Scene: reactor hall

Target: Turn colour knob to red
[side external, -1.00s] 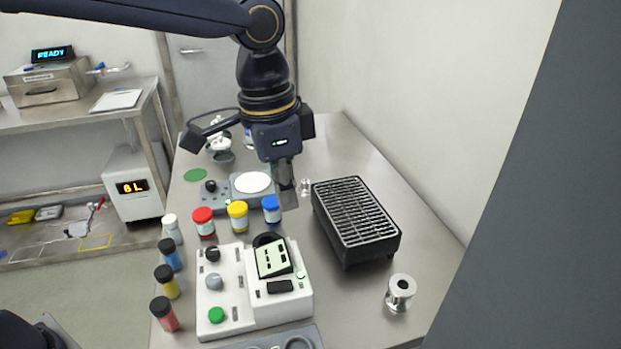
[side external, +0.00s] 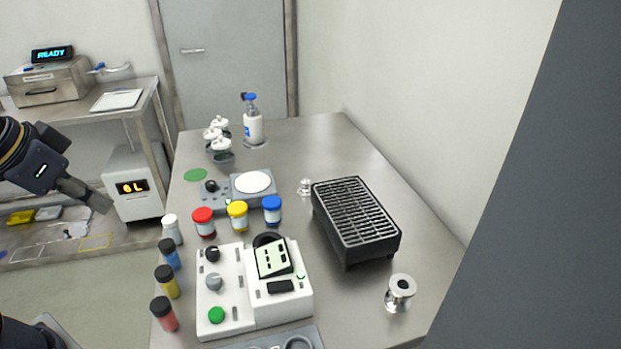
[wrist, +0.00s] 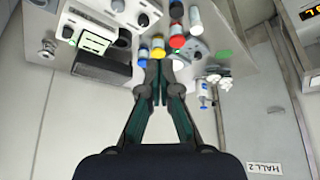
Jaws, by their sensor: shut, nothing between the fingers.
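A white instrument (side external: 240,318) stands at the front of the steel table, with a black knob (side external: 212,254), a grey knob (side external: 213,282) and a green button (side external: 216,315) on its left part. It has a small tilted screen (side external: 273,257). I cannot tell which knob is the colour knob or read its setting. The instrument (wrist: 97,13) also shows at the top left of the wrist view. My gripper (side external: 103,203) is shut and empty, left of the table and well apart from the instrument. Its fingers (wrist: 161,70) also show in the wrist view.
Red-, yellow- and blue-lidded jars (side external: 238,216) stand behind the instrument, and several bottles (side external: 172,282) line its left side. A black grill-topped box (side external: 357,220) is to the right. A stirrer-like plate (side external: 253,183) and a pump bottle (side external: 253,125) stand farther back.

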